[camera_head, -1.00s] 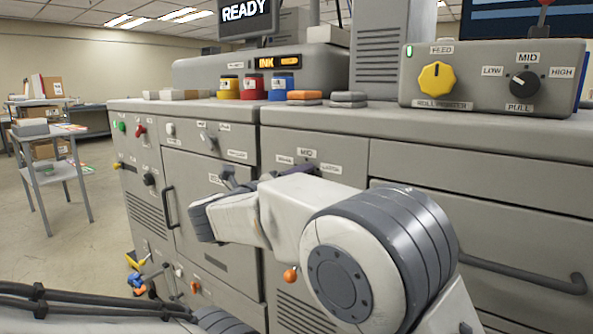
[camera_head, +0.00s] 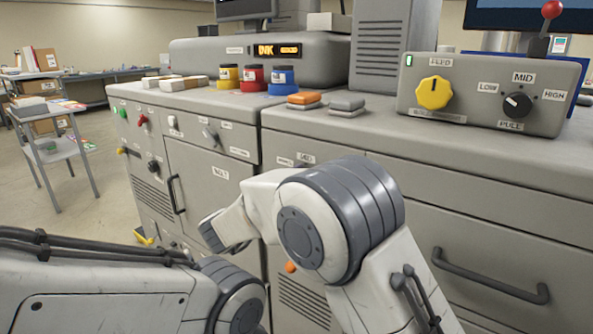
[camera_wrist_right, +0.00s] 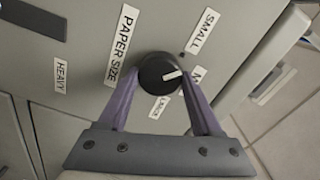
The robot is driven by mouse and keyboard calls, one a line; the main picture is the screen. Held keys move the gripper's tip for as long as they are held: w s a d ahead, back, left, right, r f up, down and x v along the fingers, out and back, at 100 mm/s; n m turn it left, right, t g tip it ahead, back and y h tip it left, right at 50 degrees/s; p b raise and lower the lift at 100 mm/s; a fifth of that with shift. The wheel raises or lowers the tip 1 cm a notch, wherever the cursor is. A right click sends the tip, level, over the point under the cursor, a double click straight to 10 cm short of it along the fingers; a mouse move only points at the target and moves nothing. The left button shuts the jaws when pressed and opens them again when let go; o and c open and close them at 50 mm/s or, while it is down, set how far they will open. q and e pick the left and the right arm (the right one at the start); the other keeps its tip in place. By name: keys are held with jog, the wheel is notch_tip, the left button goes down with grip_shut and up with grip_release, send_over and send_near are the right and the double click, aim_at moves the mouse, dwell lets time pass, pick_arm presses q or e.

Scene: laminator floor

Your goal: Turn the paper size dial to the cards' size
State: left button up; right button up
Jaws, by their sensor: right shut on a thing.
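The paper size dial (camera_wrist_right: 158,72) is a round black knob with a white pointer line, in the right wrist view. The PAPER SIZE label (camera_wrist_right: 122,46) is left of it. The SMALL label (camera_wrist_right: 203,31) is up and right, a partly hidden label starting with M (camera_wrist_right: 196,77) is to the right, and the LARGE label (camera_wrist_right: 159,107) is below. The pointer aims right toward the M label. My right gripper (camera_wrist_right: 159,88) has its purple fingers on both sides of the dial, shut on it. In the head view my right arm covers most of it. My left gripper is out of view.
In the head view, ink pots (camera_head: 281,80) and small stacks (camera_head: 346,104) stand on the machine top. A control box (camera_head: 487,93) with yellow and black knobs is at right. A drawer handle (camera_head: 488,274) sticks out below. A shelf cart (camera_head: 55,143) stands on open floor at left.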

jog(key=shift+a+r+n+p, duration=0.1)
jog(key=shift+n+p, duration=1)
jog(key=shift+n, duration=0.1)
jog(key=o, duration=1.4)
jog(key=shift+c, duration=0.2)
